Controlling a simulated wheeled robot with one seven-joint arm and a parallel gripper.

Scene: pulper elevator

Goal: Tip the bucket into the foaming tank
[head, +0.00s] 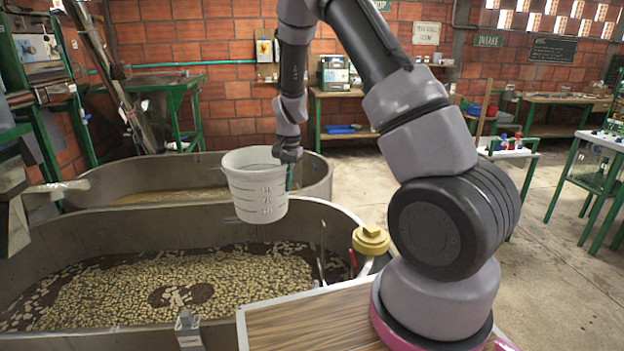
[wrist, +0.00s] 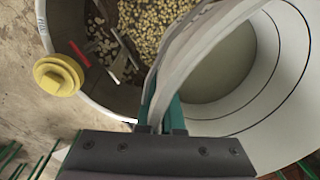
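A white bucket (head: 256,185) with dark level marks hangs roughly upright over the far side of the front tank. My gripper (wrist: 162,112) has teal fingers closed on the bucket's pale rim or handle part; the bucket (wrist: 290,70) fills the right of the wrist view. Inside it I see a dull grey-green surface; I cannot tell liquid from bare bottom. The front tank (head: 120,232) holds floating pale beans over dark brown liquid. The back tank (head: 312,172) holds a tan surface. Neither shows clear foam, so I cannot tell which is the foaming one.
A yellow cap (head: 371,240) and a red handle sit at the front tank's right end. A wooden top (head: 310,325) lies before my arm. Green-legged benches (head: 338,115) stand along the brick wall. The concrete floor at right is largely clear.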

